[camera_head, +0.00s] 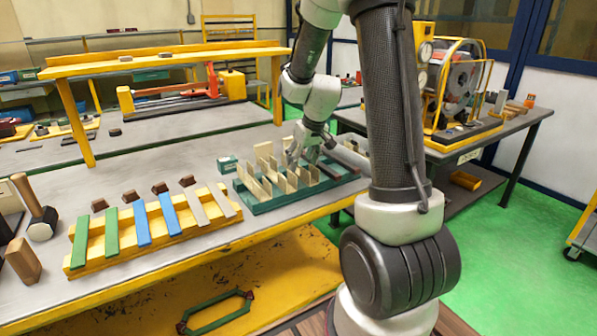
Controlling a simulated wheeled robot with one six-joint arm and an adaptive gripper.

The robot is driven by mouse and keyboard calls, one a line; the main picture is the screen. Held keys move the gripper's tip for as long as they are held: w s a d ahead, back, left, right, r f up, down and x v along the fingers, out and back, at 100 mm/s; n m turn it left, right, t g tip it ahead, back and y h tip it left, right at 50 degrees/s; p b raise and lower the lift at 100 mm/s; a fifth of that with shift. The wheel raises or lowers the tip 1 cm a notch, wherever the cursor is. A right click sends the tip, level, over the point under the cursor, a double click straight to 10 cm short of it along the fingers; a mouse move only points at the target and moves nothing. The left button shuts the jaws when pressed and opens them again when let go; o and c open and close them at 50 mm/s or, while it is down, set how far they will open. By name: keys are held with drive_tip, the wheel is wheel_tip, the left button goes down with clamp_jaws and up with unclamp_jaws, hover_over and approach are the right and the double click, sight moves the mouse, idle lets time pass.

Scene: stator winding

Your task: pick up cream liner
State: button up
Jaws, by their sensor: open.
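My gripper (297,160) is at the tray's back part, among or just above the liners there. It is open, but its fingertips are small and partly hidden, so I cannot tell whether a liner is between them. My arm comes down from the top and covers the area right of the tray.
A yellow rack (150,250) with green, blue and grey strips lies left of the tray. A mallet (40,215) and a wooden block (23,260) are at the far left. A small green box (228,164) sits behind the tray. A yellow frame (165,60) spans the bench behind.

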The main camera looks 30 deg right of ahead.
drive_tip(key=x, duration=0.4)
drive_tip(key=shift+w+d+f, duration=0.1)
drive_tip(key=shift+d, duration=0.2)
drive_tip(key=c, duration=0.9)
